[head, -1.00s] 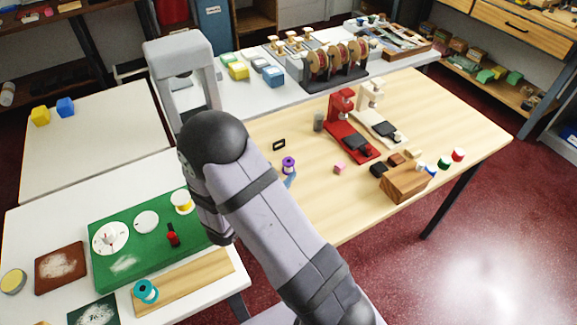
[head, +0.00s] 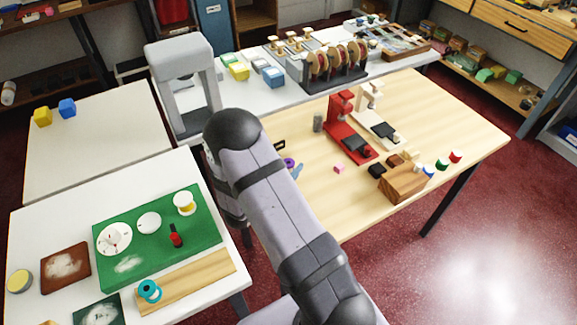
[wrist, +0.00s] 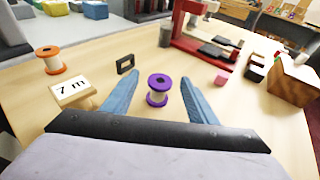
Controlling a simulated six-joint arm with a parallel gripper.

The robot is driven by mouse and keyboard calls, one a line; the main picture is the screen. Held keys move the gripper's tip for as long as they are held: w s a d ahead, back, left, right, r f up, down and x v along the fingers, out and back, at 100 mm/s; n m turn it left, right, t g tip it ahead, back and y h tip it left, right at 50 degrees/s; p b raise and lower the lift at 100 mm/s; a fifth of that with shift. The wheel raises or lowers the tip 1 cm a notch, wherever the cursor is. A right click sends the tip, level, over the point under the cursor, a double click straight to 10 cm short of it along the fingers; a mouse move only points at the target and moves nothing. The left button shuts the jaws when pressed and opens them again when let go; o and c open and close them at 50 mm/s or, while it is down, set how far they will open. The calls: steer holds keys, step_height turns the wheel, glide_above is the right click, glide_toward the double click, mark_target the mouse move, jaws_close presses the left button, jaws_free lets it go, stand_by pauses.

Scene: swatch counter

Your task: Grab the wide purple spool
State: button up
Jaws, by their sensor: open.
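A black frame (wrist: 125,64) stands just behind the purple spool. A pink cube (wrist: 222,78) and red press (wrist: 200,35) are to the right. A wooden block (head: 402,184) stands further right.

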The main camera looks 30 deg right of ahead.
steer(key=c, duration=1.1)
steer(key=shift+r, duration=0.15)
steer(key=shift+r+b, duration=0.45)
steer(key=shift+r, duration=4.4)
